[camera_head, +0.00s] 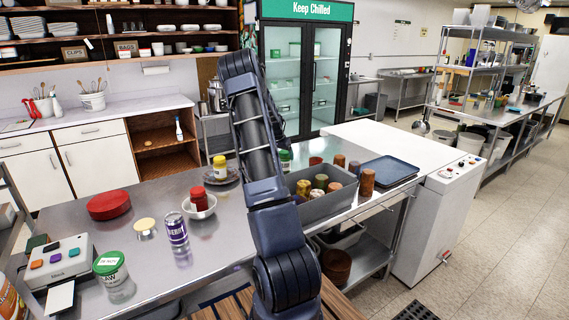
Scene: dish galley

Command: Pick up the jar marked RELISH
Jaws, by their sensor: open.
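I cannot read RELISH on any jar in view. A clear jar with a green lid (111,265) stands at the front left of the steel counter (130,205); part of its label reads "AW". A red-topped container (197,196) stands in a small bowl. A yellow container (220,168) stands behind it on a dark plate. A container with a green top (285,158) shows just right of my arm, partly hidden. My arm rises through the middle of the picture and hides part of the counter. My gripper is not visible.
Right of my arm are a grey bin (322,207) of several jars or cups and a blue tray (388,171). Open floor (500,240) lies at right.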

